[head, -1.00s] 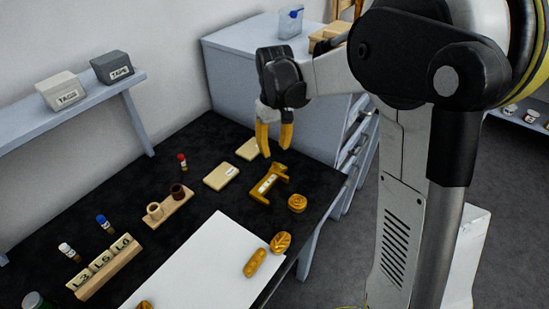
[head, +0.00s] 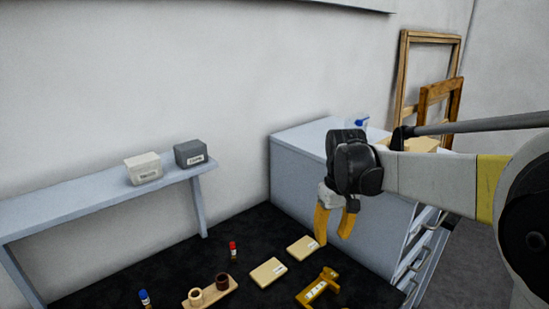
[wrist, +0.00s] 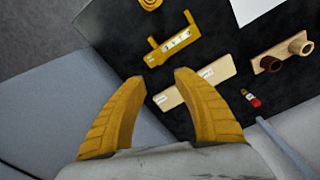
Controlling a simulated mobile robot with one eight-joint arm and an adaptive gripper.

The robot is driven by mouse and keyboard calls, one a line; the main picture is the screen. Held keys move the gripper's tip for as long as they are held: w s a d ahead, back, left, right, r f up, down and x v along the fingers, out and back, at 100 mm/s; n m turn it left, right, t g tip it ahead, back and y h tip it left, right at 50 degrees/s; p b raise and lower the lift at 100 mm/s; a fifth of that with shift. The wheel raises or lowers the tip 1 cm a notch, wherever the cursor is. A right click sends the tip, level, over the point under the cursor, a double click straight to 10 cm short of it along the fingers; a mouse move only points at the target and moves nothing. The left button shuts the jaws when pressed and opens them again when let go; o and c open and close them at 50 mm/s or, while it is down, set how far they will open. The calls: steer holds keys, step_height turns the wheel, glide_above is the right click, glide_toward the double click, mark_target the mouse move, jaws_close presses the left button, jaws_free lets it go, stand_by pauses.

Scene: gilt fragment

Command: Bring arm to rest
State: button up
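My gripper (head: 335,222) hangs with its two yellow fingers pointing down, above the back right part of the black bench top (head: 190,265). In the wrist view the fingers (wrist: 160,82) stand apart with nothing between them, so it is open and empty. Beyond the fingertips in the wrist view lie a yellow bracket-shaped piece with a pale label (wrist: 172,45) and tan blocks (wrist: 195,85). The same yellow piece (head: 318,288) and tan blocks (head: 268,271) lie below my gripper in the head view. My gripper touches none of them.
A pale blue drawer cabinet (head: 300,150) stands right behind the bench, close to my gripper. A shelf (head: 90,200) with white and grey boxes runs along the left wall. A red-capped vial (head: 233,251) and a wooden holder (head: 210,293) stand on the bench. Wooden frames (head: 405,75) lean at the back.

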steer(key=s+r+m+t, duration=0.1)
steer(key=s+t, duration=0.5)
steer(key=s, duration=1.4)
steer(key=shift+a+r+m+t, duration=0.15)
steer(key=shift+a+m+t, duration=0.3)
steer(key=shift+m, duration=0.35)
